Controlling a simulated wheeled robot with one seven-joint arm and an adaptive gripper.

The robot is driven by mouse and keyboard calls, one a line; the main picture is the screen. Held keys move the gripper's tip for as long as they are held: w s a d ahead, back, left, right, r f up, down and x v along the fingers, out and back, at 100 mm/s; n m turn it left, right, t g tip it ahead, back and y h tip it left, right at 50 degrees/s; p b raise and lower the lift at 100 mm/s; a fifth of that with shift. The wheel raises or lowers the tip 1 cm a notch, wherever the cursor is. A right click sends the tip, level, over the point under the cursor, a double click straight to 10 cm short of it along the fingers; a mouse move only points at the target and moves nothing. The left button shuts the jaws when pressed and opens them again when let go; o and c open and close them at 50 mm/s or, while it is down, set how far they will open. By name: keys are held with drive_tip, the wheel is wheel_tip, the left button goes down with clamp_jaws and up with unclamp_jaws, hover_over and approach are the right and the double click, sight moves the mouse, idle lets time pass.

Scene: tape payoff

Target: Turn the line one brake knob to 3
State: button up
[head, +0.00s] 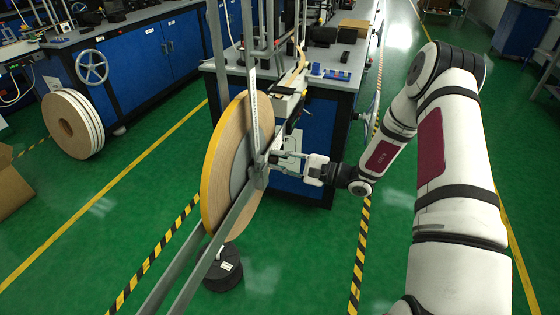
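A large tape reel (222,170) with a yellow rim and tan side stands upright on a grey metal payoff frame (232,220) in the middle of the head view. A small grey fitting (262,168) sits at the reel's hub, on its right side; it is too small to make out a brake knob, its numbers or its setting. My gripper (276,159) comes in from the right, with its fingers beside or at this fitting. I cannot tell whether the fingers touch it, or whether they are open or shut.
A blue workbench (325,100) with parts on top stands behind my gripper. Another bench (125,62) with a handwheel (92,66) is at the left, near stacked reels (72,125). A black weight (223,270) is below the reel.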

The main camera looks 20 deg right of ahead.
drive_tip(key=shift+m, duration=0.3)
clamp_jaws()
drive_tip(key=shift+s+m+p, duration=0.1)
drive_tip(key=shift+m+p, duration=1.05)
drive_tip(key=shift+m, duration=7.35)
drive_tip(key=o, duration=1)
unclamp_jaws()
